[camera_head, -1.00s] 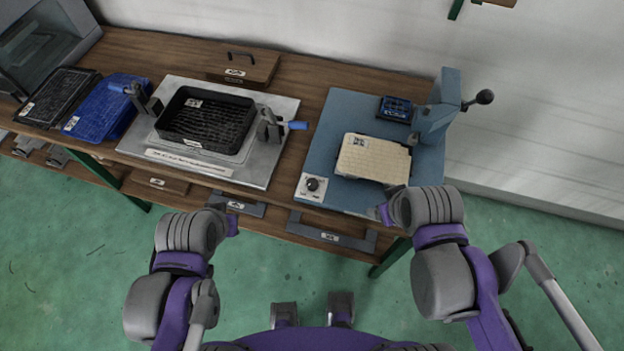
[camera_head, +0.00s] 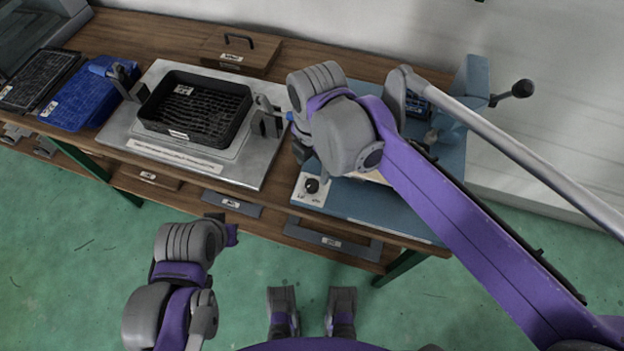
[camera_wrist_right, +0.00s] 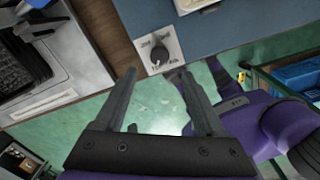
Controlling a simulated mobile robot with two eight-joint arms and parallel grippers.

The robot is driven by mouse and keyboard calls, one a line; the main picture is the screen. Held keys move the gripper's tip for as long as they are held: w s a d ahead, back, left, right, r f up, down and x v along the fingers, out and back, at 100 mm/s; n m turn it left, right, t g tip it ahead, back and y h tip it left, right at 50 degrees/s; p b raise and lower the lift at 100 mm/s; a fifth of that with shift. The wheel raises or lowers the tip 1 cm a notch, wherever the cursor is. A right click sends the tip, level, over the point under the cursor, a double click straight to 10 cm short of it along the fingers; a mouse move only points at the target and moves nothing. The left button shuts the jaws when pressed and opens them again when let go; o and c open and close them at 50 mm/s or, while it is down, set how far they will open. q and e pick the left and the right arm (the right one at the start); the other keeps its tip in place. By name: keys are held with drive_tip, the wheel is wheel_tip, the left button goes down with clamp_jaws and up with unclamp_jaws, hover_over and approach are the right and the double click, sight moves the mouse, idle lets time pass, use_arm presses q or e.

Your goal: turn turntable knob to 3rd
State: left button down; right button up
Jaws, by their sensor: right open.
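The turntable knob (camera_head: 312,186) is a small dark knob on a white plate at the front left corner of the blue turntable base (camera_head: 352,204). In the right wrist view the knob (camera_wrist_right: 159,54) shows on its plate just beyond the fingertips. My right gripper (camera_wrist_right: 157,74) is open and empty, its two fingers apart with the knob ahead between their tips. In the head view my right gripper (camera_head: 302,150) is mostly hidden by its wrist, just above and behind the knob. My left gripper (camera_head: 226,228) is off the table's front; its fingers are not clear.
A black tray (camera_head: 196,133) sits in a metal fixture with clamps (camera_head: 266,124), left of the knob. My right arm covers most of the pale panel on the base. A lever with a black ball (camera_head: 522,88) stands at right.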

sight(312, 184)
wheel_tip(312, 184, down, 8)
drive_tip(key=shift+w+f+b, duration=0.1)
drive_tip(key=shift+w+b, duration=0.05)
drive_tip(key=shift+b, duration=0.45)
drive_tip(key=shift+c, duration=0.2)
clamp_jaws()
